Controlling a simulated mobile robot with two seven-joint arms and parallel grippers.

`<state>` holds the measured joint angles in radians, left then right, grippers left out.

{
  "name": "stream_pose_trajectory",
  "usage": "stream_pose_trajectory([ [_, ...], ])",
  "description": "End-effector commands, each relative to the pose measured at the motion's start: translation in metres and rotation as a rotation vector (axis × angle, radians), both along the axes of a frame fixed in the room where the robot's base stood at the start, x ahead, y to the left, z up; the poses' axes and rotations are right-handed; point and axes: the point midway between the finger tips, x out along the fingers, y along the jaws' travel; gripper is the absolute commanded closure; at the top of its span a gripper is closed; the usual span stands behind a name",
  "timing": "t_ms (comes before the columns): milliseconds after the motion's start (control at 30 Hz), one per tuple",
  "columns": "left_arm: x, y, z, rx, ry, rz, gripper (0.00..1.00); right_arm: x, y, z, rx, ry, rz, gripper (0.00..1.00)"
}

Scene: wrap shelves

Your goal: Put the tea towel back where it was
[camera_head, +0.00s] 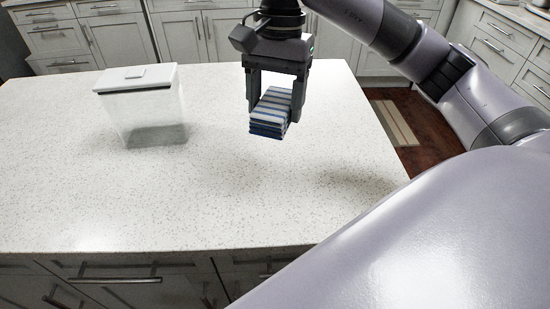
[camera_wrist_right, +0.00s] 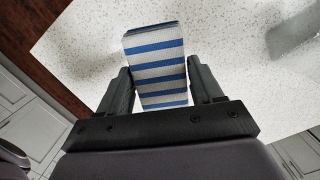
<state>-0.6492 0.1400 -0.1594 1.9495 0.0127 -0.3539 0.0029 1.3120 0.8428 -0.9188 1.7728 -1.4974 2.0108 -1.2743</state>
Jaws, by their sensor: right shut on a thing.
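The tea towel (camera_head: 272,107) is a folded stack of cloth with blue and white stripes. My right gripper (camera_head: 272,108) is shut on it, with a finger on either side, and it appears held above the speckled counter (camera_head: 220,205). In the right wrist view, the striped towel (camera_wrist_right: 156,65) sits between the two dark fingers (camera_wrist_right: 159,88). The left gripper is not in view.
A clear container (camera_head: 150,115) with a white lid stands at the left of the counter. The counter's front and middle are clear. White cabinets with drawers line the back, and a striped rug (camera_head: 395,122) lies on the wooden floor at right.

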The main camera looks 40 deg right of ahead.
Motion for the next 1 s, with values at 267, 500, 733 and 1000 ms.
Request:
stream_pose_trajectory([
  [267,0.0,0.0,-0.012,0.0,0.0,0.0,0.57,-0.001,0.001,-0.055,0.002,0.004,0.002,0.59],
  [500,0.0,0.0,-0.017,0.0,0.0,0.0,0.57,0.0,0.001,-0.083,0.002,0.0,0.002,0.59],
  [733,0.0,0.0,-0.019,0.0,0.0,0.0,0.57,-0.001,0.001,-0.1,0.002,0.001,0.001,0.59],
  [1000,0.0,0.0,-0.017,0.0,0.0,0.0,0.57,0.0,0.0,-0.124,0.001,-0.001,0.001,0.59],
])
